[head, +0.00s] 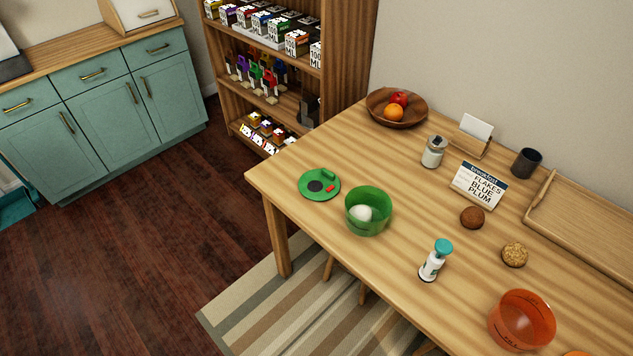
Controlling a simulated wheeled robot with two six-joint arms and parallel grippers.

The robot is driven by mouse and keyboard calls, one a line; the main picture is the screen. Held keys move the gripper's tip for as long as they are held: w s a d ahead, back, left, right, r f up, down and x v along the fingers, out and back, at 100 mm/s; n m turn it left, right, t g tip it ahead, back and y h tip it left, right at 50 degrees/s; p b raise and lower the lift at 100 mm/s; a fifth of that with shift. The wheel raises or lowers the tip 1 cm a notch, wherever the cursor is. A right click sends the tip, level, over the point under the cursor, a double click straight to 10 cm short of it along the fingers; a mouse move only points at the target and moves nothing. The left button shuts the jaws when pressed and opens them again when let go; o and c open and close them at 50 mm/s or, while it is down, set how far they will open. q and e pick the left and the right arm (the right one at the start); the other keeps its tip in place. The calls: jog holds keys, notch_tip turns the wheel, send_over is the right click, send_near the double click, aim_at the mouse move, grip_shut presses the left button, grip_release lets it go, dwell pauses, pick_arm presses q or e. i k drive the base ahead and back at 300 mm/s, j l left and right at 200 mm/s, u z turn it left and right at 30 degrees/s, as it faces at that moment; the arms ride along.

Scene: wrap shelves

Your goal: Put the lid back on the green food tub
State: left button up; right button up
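The green food tub (368,223) stands open on the wooden table, near its front left edge. It is see-through, and a white rounded thing (361,214) lies inside it. A round green lid (319,184) lies flat on the table to the left of the tub, apart from it. The lid has a dark round patch, a small red mark and a raised green piece on top. Neither of my grippers shows in the head view.
An orange tub (521,320) stands at the front right. A white bottle with a teal top (435,262), two brown balls, a sign (478,186), a jar (433,152), a dark cup (526,163), a fruit bowl (397,118) and a wooden tray (533,205) share the table.

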aim_at(318, 185)
jog(key=k+l+u, duration=0.6)
jog(key=k+u, duration=0.25)
jog(key=k, duration=0.1)
